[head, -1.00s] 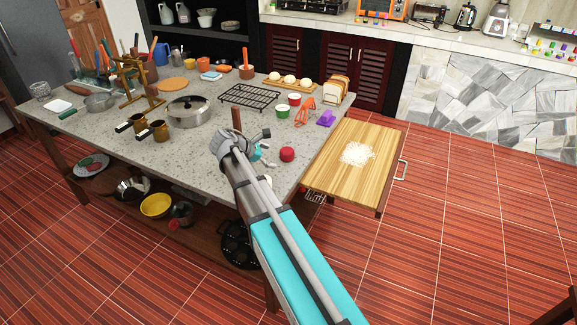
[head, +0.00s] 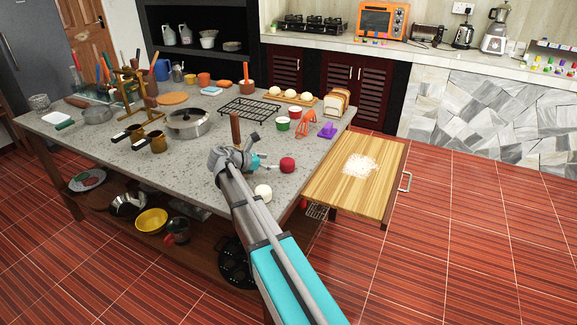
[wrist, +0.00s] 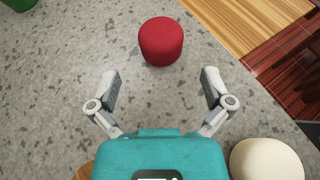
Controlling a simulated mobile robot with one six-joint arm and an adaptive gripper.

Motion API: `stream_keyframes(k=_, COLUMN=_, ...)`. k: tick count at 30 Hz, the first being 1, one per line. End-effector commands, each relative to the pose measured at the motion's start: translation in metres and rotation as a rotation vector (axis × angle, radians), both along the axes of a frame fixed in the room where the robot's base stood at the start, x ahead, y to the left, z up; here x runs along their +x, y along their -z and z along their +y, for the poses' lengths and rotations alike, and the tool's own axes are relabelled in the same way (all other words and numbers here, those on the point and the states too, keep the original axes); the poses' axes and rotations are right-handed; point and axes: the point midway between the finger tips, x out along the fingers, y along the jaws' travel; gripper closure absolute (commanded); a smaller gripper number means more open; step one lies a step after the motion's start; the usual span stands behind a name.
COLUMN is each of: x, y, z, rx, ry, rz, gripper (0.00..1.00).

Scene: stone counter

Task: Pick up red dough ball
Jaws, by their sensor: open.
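The red dough ball (head: 287,164), a short rounded cylinder, sits on the grey stone counter near its right edge. In the wrist view the red dough ball (wrist: 161,41) lies ahead of my gripper (wrist: 159,77), roughly centred between the two fingers and beyond their tips. My gripper is open and empty, with its fingers spread wide and not touching the ball. In the head view my gripper (head: 262,162) is just left of the ball, partly hidden by my arm.
A white dough ball (head: 263,191) lies near the counter's front edge, and also right of my gripper in the wrist view (wrist: 266,160). A wooden rolling pin (head: 235,128) stands behind my wrist. Green (head: 282,124) and red cups (head: 295,112) stand farther back. A wooden board (head: 335,190) adjoins the right.

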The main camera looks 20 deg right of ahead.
Motion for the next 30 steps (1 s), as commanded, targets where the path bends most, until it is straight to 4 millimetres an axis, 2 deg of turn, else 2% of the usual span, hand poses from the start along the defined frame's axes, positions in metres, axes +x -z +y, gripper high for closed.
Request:
stream_keyframes(k=7, x=0.002, y=0.008, z=-0.017, rx=0.0, ry=0.001, rz=-0.001, gripper=0.0)
stream_keyframes(k=20, x=0.002, y=0.008, z=-0.022, rx=0.001, ry=0.001, rz=0.0, gripper=0.0)
stream_keyframes(k=30, x=0.006, y=0.018, z=-0.055, rx=0.001, ry=0.003, rz=-0.001, gripper=0.0)
